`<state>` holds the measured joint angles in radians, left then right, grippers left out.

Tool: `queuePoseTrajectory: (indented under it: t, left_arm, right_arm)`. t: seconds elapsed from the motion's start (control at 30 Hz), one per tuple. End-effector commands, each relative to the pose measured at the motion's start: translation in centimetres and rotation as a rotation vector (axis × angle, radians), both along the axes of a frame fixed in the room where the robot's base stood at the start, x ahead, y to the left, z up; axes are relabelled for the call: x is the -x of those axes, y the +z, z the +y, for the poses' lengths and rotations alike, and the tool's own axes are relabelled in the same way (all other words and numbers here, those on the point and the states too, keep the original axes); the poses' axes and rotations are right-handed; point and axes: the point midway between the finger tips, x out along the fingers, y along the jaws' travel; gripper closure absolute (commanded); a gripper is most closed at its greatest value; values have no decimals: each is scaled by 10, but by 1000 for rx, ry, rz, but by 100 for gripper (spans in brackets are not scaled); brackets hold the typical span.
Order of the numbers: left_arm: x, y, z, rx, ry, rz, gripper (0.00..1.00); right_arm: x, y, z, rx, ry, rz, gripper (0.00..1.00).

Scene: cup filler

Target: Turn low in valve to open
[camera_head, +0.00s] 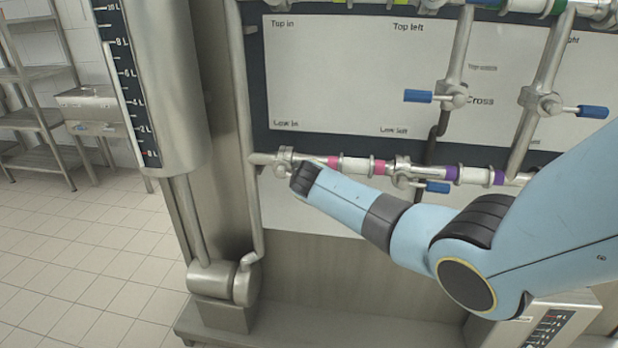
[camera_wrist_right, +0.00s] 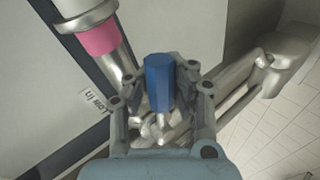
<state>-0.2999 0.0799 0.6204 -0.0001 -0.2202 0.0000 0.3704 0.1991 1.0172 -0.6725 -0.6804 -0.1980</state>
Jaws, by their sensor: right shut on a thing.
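The low in valve (camera_head: 284,157) sits at the left end of the lower pipe, below the printed "Low in" label (camera_head: 285,124). In the head view its handle is hidden behind my right arm's end. In the right wrist view its blue handle (camera_wrist_right: 159,76) stands between the fingers of my right gripper (camera_wrist_right: 163,98). The fingers are shut on the handle from both sides. The label shows turned over in the right wrist view, left of the gripper. My left gripper is in neither view.
Low left valve (camera_head: 432,187) with a blue handle is just right of my right arm's end. The cross valve (camera_head: 420,96) is above it. A metal tank with a litre scale (camera_head: 130,85) stands left. Open tiled floor (camera_head: 80,240) lies beyond it.

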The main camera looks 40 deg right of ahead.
Motion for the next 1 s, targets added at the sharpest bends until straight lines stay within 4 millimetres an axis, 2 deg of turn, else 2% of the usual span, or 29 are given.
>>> queuePoseTrajectory:
  t: [0.1, 0.4, 1.0]
  left_arm:
    - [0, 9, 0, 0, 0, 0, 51]
    - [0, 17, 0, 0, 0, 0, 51]
    - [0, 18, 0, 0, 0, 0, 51]
  right_arm:
    - [3, 4, 2, 45, -2, 69, 100]
    - [4, 13, 2, 132, 0, 172, 100]
    - [4, 16, 1, 160, 1, 201, 100]
